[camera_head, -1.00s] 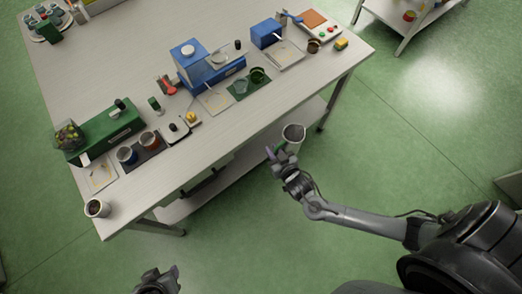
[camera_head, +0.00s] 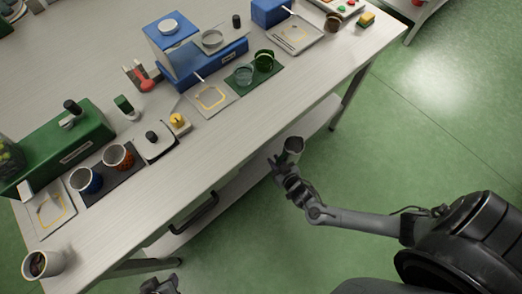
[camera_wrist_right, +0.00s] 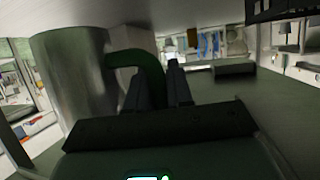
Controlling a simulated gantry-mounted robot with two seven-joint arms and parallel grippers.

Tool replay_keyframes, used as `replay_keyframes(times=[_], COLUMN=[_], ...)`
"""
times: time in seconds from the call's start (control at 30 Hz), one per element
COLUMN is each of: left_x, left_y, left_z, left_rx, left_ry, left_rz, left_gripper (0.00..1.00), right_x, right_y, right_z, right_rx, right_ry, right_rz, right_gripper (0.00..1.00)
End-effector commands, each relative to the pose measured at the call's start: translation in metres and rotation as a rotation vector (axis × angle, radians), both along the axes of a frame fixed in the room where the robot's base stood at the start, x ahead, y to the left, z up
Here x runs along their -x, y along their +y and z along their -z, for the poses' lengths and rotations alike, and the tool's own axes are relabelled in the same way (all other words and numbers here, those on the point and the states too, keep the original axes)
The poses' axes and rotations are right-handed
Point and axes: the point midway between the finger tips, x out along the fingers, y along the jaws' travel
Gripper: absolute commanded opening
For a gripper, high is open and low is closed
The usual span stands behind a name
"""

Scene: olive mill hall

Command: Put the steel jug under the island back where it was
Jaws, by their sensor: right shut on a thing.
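The steel jug (camera_head: 293,147) is a grey metal cylinder just outside the island's front edge, below the level of its top. My right gripper (camera_head: 281,164) is shut on its green handle. In the right wrist view the jug (camera_wrist_right: 78,72) stands large at the left, upright or nearly so, and its handle (camera_wrist_right: 130,58) reaches to my fingers (camera_wrist_right: 161,85). The island (camera_head: 205,150) has a pale top and a lower shelf (camera_head: 240,184), seen partly under the front edge. My left gripper (camera_head: 160,285) shows only in part at the bottom edge; its opening is unclear.
A white cup (camera_head: 42,264) stands near the island's front left corner. A dark bar handle (camera_head: 194,213) shows below the front edge. An island leg (camera_head: 350,98) stands right of the jug. Green floor (camera_head: 440,135) is open to the right.

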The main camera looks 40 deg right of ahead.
Motion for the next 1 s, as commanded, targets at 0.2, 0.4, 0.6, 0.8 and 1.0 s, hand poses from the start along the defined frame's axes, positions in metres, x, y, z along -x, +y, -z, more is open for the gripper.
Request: replay_keyframes(times=[0.2, 0.4, 0.6, 0.8, 1.0], left_x=[0.0, 0.002, 0.001, 0.001, 0.001], left_y=[0.001, 0.001, 0.0, -0.002, -0.002], left_z=[0.024, 0.053, 0.075, 0.082, 0.089], left_rx=[-0.004, -0.005, -0.001, 0.007, 0.009], left_ry=[-0.001, 0.002, 0.004, 0.004, 0.003], left_rz=[0.004, 0.003, 0.001, -0.004, -0.006], left_gripper=[0.43, 0.43, 0.43, 0.43, 0.43], right_x=[-0.023, -0.062, -0.094, -0.109, -0.11], right_y=[0.008, 0.02, 0.031, 0.036, 0.036], right_z=[0.024, 0.05, 0.068, 0.075, 0.084], right_rx=[-0.001, 0.001, 0.0, 0.0, 0.001], right_ry=[-0.003, -0.004, -0.003, -0.001, 0.0], right_rz=[-0.001, 0.0, -0.001, -0.001, 0.0], right_gripper=[0.0, 0.0, 0.0, 0.0, 0.0])
